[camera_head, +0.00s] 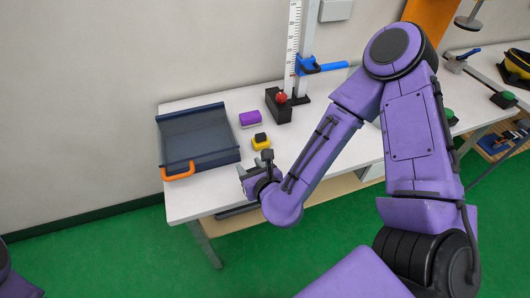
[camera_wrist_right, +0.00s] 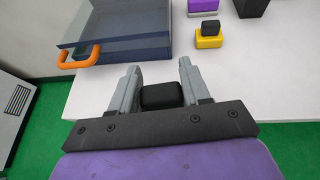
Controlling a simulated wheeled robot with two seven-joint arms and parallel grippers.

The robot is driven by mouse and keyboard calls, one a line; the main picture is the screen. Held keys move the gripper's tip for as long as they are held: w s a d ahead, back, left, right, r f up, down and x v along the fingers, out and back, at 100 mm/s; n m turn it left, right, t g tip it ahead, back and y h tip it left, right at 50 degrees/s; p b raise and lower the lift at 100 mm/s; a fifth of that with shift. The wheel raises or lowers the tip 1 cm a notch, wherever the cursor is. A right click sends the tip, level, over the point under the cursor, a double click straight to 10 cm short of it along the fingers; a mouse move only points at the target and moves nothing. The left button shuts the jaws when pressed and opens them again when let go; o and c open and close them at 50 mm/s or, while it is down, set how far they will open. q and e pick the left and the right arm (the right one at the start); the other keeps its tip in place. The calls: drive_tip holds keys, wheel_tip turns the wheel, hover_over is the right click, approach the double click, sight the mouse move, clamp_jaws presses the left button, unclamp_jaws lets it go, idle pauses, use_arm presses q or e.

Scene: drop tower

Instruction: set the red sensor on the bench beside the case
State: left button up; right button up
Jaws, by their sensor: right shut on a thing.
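The case (camera_head: 203,157) is a dark blue see-through box with an orange handle, on the left of the bench (camera_head: 190,206). It also shows at the upper left of the right wrist view (camera_wrist_right: 130,46). My right gripper (camera_head: 254,172) is near the bench's front edge, to the right of the case and apart from it. In the wrist view its jaws (camera_wrist_right: 160,88) are shut on a small block with a black top (camera_wrist_right: 160,96). The block's lower part is hidden, so I cannot see whether it is red. My left gripper is out of view.
A yellow block with a black top (camera_head: 261,142) and a purple block (camera_head: 249,119) stand right of the case. Bare bench top lies around the gripper.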

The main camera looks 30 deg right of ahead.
use_arm(q)
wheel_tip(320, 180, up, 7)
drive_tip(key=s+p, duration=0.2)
drive_tip(key=p, duration=0.1)
use_arm(e)
drive_tip(key=s+d+r+m+h, duration=0.1)
drive_tip(key=s+d+r, duration=0.1)
drive_tip(key=s+r, duration=0.25)
drive_tip(key=shift+h, duration=0.3)
drive_tip(key=w+d+f+b, duration=0.3)
drive_tip(key=b, duration=0.1)
drive_tip(key=w+d+f+b, duration=0.3)
drive_tip(key=w+f, duration=0.1)
drive_tip(key=w+d+f+b, duration=0.2)
drive_tip(key=w+f+b, duration=0.1)
drive_tip(key=b, duration=0.1)
drive_tip(key=shift+w+d+f+b, duration=0.15)
drive_tip(key=shift+w+d+b, duration=0.15)
drive_tip(key=shift+d, duration=0.1)
wheel_tip(320, 180, down, 3)
drive_tip(key=shift+w+r+p, duration=0.1)
drive_tip(key=shift+r+p, duration=0.05)
drive_tip(key=shift+p, duration=0.2)
drive_tip(key=shift+w+f, duration=0.1)
drive_tip(key=shift+f, duration=0.3)
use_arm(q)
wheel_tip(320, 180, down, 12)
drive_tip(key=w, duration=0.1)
use_arm(e)
drive_tip(key=shift+m, duration=0.3)
